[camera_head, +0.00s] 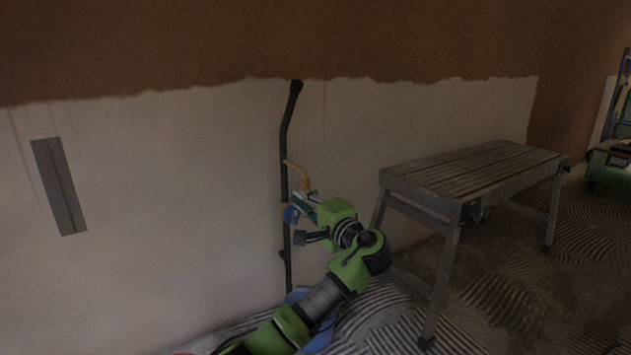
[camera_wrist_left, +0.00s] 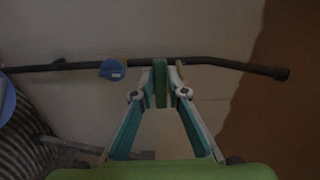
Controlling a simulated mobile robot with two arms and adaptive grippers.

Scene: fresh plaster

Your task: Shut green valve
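The green valve (camera_wrist_left: 160,82) sits on the dark vertical pipe (camera_head: 284,150) on the wall. In the left wrist view its handle appears edge-on between my left fingertips. My left gripper (camera_wrist_left: 160,88) has its fingers drawn in, with a tip close against each side of the handle. In the head view my left gripper (camera_head: 303,205) is at the pipe, and its wrist largely hides the valve. My right gripper is not in view.
A blue valve (camera_wrist_left: 113,69) and a tan handle (camera_wrist_left: 180,71) sit on the same pipe, either side of the green one. A grey workbench (camera_head: 470,170) stands right of my arm. A grey panel (camera_head: 60,187) is on the wall at left.

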